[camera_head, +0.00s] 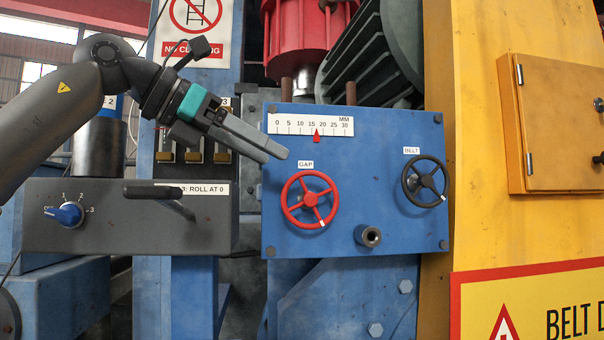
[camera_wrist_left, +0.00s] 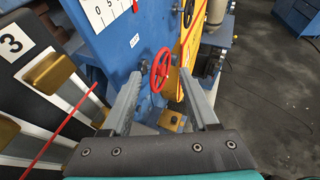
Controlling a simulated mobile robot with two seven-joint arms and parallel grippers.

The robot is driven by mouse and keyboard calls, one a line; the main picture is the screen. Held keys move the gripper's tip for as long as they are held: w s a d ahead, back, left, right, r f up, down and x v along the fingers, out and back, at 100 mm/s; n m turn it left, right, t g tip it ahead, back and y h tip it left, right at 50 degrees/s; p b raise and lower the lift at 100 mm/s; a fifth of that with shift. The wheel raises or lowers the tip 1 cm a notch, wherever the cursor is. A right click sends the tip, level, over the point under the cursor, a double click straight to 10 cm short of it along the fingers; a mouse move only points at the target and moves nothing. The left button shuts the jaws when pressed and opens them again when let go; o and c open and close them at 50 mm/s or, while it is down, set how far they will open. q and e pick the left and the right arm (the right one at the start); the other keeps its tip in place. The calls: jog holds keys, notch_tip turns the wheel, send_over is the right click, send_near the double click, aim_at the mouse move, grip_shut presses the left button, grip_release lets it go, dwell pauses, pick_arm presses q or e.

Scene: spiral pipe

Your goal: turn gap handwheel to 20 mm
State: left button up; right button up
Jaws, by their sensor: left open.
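The red gap handwheel (camera_head: 310,200) is on the blue panel (camera_head: 380,225) under the GAP label (camera_head: 306,164). It has a small pale knob on its rim at lower right. Above it, the red pointer (camera_head: 316,135) on the MM scale (camera_head: 310,124) stands between 15 and 20. My left gripper (camera_head: 276,154) is open and empty, up and left of the handwheel and apart from it. In the left wrist view the handwheel (camera_wrist_left: 160,70) shows beyond and between the open fingers (camera_wrist_left: 161,78). My right gripper is not in view.
A black belt handwheel (camera_head: 424,181) is to the right on the same panel. A metal stub (camera_head: 368,236) sticks out below. At left are a grey control box (camera_head: 130,230) with a blue selector knob (camera_head: 70,213) and a black lever (camera_head: 160,191), near my arm.

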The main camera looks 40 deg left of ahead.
aim_at(303, 174)
pick_arm(q)
jog(key=x, duration=0.8)
jog(key=shift+r+p, duration=0.1)
jog(key=shift+p, duration=0.25)
grip_shut()
